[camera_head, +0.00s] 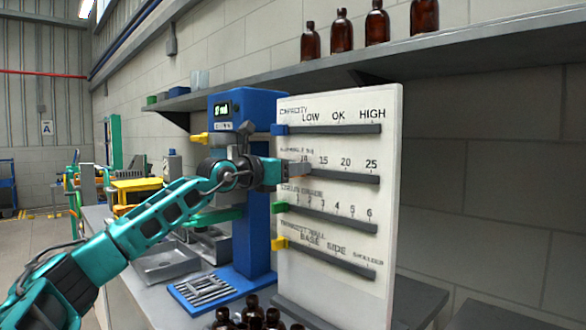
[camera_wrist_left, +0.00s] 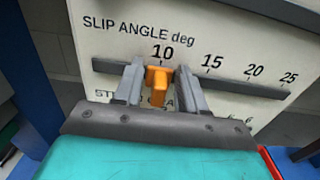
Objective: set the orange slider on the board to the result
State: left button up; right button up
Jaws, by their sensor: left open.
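A white board (camera_head: 391,150) stands upright on the bench with several dark horizontal rails. The orange slider (camera_wrist_left: 158,82) is on the "SLIP ANGLE deg" rail (camera_wrist_left: 237,86), just below the 10 mark, left of 15, 20 and 25. My left gripper (camera_wrist_left: 158,88) is open, with one finger on each side of the slider; I cannot tell whether either finger touches it. In the head view my left gripper (camera_head: 297,170) reaches the left end of that rail and largely hides the slider. My right gripper is not in view.
Other rails carry a blue slider (camera_head: 279,129), a green slider (camera_head: 281,207) and a yellow slider (camera_head: 280,243), all at the left end. A blue machine (camera_head: 258,220) with a small display (camera_head: 222,109) stands left of the board. Amber bottles (camera_head: 254,310) stand in front.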

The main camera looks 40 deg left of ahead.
pick_arm(q)
jog(key=s+a+b, duration=0.1)
jog(key=s+b, duration=0.6)
jog(key=s, duration=0.6)
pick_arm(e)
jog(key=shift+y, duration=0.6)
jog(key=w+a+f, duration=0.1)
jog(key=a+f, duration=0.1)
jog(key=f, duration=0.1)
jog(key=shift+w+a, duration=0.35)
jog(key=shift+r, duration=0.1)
pick_arm(q)
jog(key=shift+w, duration=0.1)
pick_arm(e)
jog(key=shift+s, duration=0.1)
